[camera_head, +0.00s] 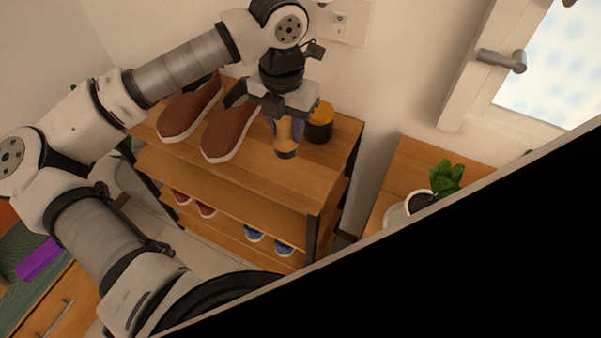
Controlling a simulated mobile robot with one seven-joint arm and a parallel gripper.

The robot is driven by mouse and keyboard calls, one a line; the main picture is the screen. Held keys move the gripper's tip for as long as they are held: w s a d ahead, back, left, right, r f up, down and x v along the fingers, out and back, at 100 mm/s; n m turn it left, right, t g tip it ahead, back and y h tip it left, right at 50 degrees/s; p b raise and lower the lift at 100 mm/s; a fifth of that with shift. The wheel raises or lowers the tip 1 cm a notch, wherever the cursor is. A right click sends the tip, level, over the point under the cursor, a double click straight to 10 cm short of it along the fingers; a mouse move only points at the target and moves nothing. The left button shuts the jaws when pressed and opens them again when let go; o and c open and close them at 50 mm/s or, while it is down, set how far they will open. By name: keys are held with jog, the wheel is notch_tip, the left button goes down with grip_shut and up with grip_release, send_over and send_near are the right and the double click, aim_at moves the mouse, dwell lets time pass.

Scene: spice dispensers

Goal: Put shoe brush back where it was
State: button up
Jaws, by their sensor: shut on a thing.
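My gripper (285,115) points down over the wooden shoe rack (285,188). A dark round jar with an orange-yellow lid (319,122) stands just right of the brush.
Red shoes (205,209) and blue shoes (254,234) sit on the lower shelf. A potted plant (420,202) stands on a wooden surface at the right. The wall with a socket (341,24) is behind. The rack top's front right is clear.

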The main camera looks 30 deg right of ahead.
notch_tip(320, 180, down, 9)
jog(key=shift+f+p, duration=0.1)
jog(key=shift+p, duration=1.05)
jog(key=shift+f, duration=0.4)
jog(key=shift+f+b, duration=0.2)
jog(key=shift+b, duration=0.15)
jog(key=o, duration=1)
jog(key=shift+c, duration=0.2)
jog(key=shift+r, duration=0.15)
